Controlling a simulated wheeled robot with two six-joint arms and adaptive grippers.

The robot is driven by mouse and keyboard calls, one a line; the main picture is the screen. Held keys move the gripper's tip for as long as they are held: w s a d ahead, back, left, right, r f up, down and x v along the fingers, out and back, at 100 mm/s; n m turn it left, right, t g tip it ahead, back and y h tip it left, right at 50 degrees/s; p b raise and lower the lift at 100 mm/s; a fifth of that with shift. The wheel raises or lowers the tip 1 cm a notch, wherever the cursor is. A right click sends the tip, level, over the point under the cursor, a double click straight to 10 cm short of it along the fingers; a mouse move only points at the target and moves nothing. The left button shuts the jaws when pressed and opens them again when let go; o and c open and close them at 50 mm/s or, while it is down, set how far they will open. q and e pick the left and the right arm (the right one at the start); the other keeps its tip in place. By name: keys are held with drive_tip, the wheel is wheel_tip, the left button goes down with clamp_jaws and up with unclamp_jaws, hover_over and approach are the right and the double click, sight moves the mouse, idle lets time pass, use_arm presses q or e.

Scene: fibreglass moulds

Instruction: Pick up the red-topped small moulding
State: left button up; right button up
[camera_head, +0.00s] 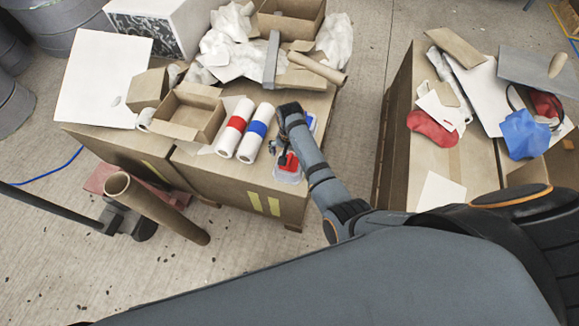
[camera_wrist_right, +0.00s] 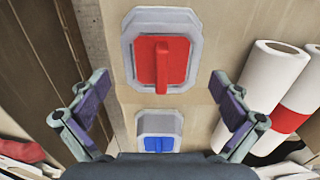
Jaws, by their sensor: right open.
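The red-topped small moulding (camera_head: 289,164) sits near the front right edge of the cardboard-topped box table. In the right wrist view it is a grey-rimmed piece with a red square top and a raised red rib (camera_wrist_right: 162,62). A blue-topped small moulding (camera_wrist_right: 158,134) lies close to it, and is partly hidden behind my arm in the head view (camera_head: 309,122). My right gripper (camera_head: 279,146) is over the table beside the red-topped moulding. In the right wrist view its fingers (camera_wrist_right: 157,95) are spread wide with nothing between them. My left gripper is not in view.
Two white rolls, one with a red band (camera_head: 235,127) and one with a blue band (camera_head: 257,132), lie just left of my right gripper. An open cardboard box (camera_head: 188,116) stands further left. A second cluttered table (camera_head: 395,140) is to the right across a floor gap.

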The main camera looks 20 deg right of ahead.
sight(290, 165)
drive_tip(key=shift+f+b, duration=0.55)
drive_tip(key=shift+f, duration=2.6)
drive_tip(key=shift+c, duration=0.4)
drive_tip(key=shift+r, duration=0.1)
drive_tip(key=c, duration=0.9)
